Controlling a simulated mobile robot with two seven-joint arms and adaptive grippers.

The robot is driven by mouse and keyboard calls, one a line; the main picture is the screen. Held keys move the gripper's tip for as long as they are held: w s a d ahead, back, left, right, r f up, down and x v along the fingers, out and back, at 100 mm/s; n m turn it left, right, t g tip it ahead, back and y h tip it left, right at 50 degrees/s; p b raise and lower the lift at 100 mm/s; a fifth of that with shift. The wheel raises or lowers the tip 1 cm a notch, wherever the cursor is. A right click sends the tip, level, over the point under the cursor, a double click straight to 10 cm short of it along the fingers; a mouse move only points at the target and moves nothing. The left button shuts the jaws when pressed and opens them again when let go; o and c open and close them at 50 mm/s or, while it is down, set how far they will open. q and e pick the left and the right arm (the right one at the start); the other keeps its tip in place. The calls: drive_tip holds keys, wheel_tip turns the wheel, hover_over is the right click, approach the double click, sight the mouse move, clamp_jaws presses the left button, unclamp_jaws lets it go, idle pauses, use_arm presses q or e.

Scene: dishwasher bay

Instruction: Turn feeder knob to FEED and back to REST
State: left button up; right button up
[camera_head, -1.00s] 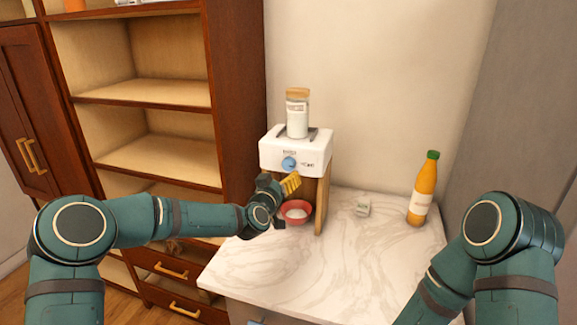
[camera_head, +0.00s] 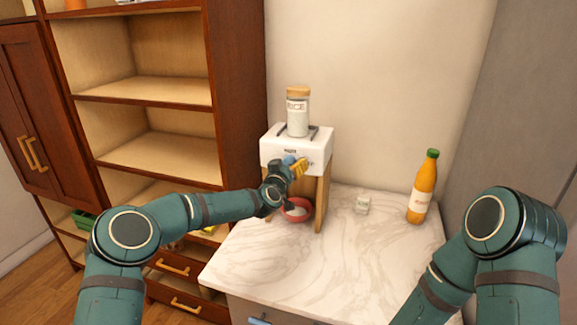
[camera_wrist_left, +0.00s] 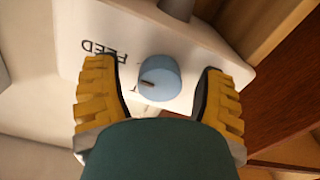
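The feeder (camera_head: 284,150) is a white box on wooden legs on the counter, with a jar of rice on top. Its blue round knob (camera_wrist_left: 159,77) shows between my left fingers in the left wrist view, with a dark pointer mark and the word FEED beside it. My left gripper (camera_wrist_left: 160,100) has yellow fingers, open, one on each side of the knob with gaps to it. In the head view my left gripper (camera_head: 299,167) is at the feeder's front and covers most of the knob. My right arm is at the right; its gripper is out of view.
A red bowl (camera_head: 297,210) with white contents sits under the feeder. A wooden shelf (camera_head: 235,90) stands close on the left. The front counter is clear.

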use_arm(q)
drive_tip(key=c, duration=1)
drive_tip(key=shift+b, duration=0.45)
drive_tip(key=n+b, duration=0.4)
drive_tip(key=b, duration=0.1)
drive_tip(key=shift+f, duration=0.1)
drive_tip(key=n+b, duration=0.4)
drive_tip(key=shift+n+b, duration=0.3)
drive_tip(key=shift+r+n+b, duration=0.2)
drive_tip(key=shift+n+b, duration=0.55)
drive_tip(key=shift+n, duration=0.15)
drive_tip(key=n+b, duration=0.2)
drive_tip(key=n, duration=0.1)
drive_tip(key=shift+s+d+r+n, duration=0.1)
drive_tip(key=shift+n, duration=0.2)
drive_tip(key=shift+r+n+b, duration=0.2)
drive_tip(key=shift+n+b, duration=1.1)
drive_tip(key=shift+n, duration=0.6)
use_arm(e)
wheel_tip(320, 180, down, 17)
drive_tip(key=s, duration=0.1)
drive_tip(key=shift+a, duration=0.3)
drive_tip(key=shift+s+f, duration=0.1)
drive_tip(key=shift+f, duration=0.05)
